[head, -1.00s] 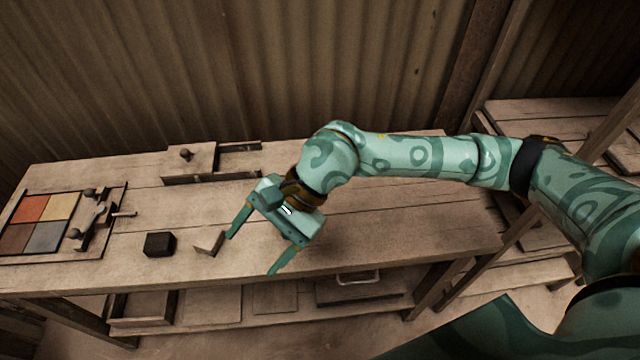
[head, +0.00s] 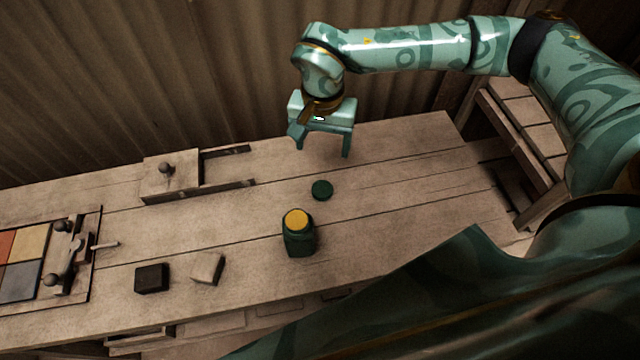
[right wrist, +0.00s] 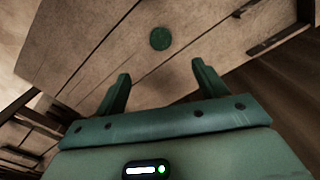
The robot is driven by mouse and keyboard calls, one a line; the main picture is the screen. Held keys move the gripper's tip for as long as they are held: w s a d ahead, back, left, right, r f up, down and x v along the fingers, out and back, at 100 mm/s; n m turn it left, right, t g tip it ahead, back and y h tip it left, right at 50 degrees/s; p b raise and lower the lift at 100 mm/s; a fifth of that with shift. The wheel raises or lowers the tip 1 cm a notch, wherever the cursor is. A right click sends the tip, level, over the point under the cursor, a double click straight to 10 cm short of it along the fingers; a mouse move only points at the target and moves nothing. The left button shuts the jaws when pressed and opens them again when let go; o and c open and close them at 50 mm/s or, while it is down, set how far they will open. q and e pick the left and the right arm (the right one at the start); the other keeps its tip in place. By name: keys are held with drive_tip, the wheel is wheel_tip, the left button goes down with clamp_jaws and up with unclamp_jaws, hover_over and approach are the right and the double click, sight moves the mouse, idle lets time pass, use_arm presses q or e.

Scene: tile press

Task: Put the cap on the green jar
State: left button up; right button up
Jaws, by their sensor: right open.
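The green jar (head: 300,243) stands upright on the bench, its round top showing yellow. The dark green round cap (head: 322,190) lies on the bench just behind the jar, apart from it. In the right wrist view the cap (right wrist: 160,38) shows beyond the fingertips. My right gripper (head: 322,149) is open and empty, its fingers pointing down, above the far part of the bench and behind the cap. In the right wrist view its two fingers (right wrist: 160,72) are spread apart with nothing between them. My left gripper is not in view.
A dark block (head: 151,278) and a pale block (head: 208,268) lie left of the jar. A wooden slide with a knob (head: 166,169) is at the back left. A framed tile panel (head: 27,280) lies far left. The bench right of the jar is clear.

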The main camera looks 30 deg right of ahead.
drive_tip(key=b, duration=0.2)
hover_over(322, 190)
wheel_tip(322, 190, down, 11)
drive_tip(key=shift+r, duration=0.2)
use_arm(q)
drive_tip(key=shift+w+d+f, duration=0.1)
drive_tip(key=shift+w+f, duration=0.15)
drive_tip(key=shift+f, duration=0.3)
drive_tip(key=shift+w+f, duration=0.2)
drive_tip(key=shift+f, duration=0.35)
use_arm(e)
drive_tip(key=shift+f, duration=0.3)
wheel_tip(322, 190, down, 5)
drive_tip(key=shift+f+b, duration=0.15)
drive_tip(key=shift+b, duration=0.7)
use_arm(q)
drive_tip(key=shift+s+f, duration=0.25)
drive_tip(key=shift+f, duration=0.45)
use_arm(e)
drive_tip(key=c, duration=1.1)
